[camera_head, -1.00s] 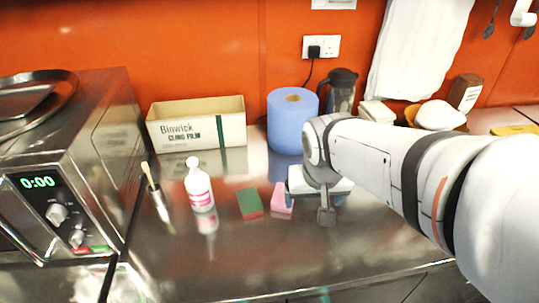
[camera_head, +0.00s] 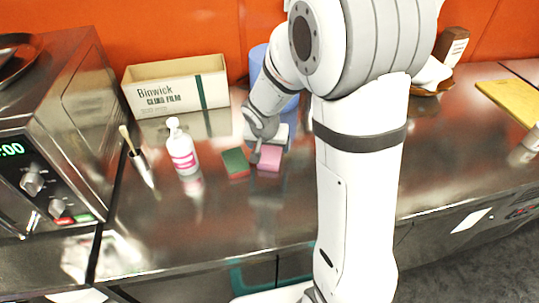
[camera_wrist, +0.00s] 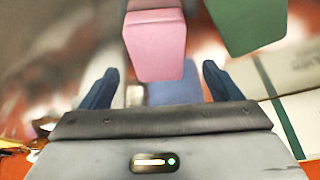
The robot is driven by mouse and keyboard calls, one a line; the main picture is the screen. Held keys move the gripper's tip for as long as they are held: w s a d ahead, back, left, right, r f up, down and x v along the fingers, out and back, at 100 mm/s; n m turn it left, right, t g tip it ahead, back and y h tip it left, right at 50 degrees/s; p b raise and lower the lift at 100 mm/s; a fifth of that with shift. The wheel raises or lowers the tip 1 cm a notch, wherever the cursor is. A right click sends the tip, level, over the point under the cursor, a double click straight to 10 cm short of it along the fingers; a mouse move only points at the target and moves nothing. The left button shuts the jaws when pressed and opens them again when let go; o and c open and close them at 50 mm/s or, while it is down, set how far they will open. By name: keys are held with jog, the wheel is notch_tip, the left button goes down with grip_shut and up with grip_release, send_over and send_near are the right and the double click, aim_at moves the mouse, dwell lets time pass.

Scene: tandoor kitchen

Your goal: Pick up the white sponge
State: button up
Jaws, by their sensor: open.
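I cannot make out a clearly white sponge in either view. A pink sponge (camera_head: 269,159) lies on the steel counter with a green sponge (camera_head: 235,163) close on its left. My gripper (camera_head: 266,142) is at the pink sponge and partly covers it in the head view. In the wrist view, my gripper (camera_wrist: 160,72) is open, and the pink sponge (camera_wrist: 155,45) appears centred between its fingers, reaching beyond their tips. The green sponge (camera_wrist: 247,20) is to the right there. I cannot tell whether the fingers touch anything.
A pink-labelled white bottle (camera_head: 182,150) and a brush holder (camera_head: 141,166) stand left of the sponges. A cling film box (camera_head: 176,88) and blue roll (camera_head: 257,62) are behind. A microwave (camera_head: 60,130) is far left. The front counter is clear; my arm hides part of the right.

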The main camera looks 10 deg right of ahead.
aim_at(270, 151)
jog(key=shift+x, duration=2.4)
jog(key=shift+w+d+r, duration=0.1)
jog(key=shift+d+r, duration=0.05)
jog(key=shift+c, duration=0.3)
jog(key=c, duration=1.1)
jog(key=shift+r, duration=0.1)
notch_tip(270, 151, up, 28)
jog(key=shift+f+p, duration=0.1)
jog(key=shift+p, duration=0.4)
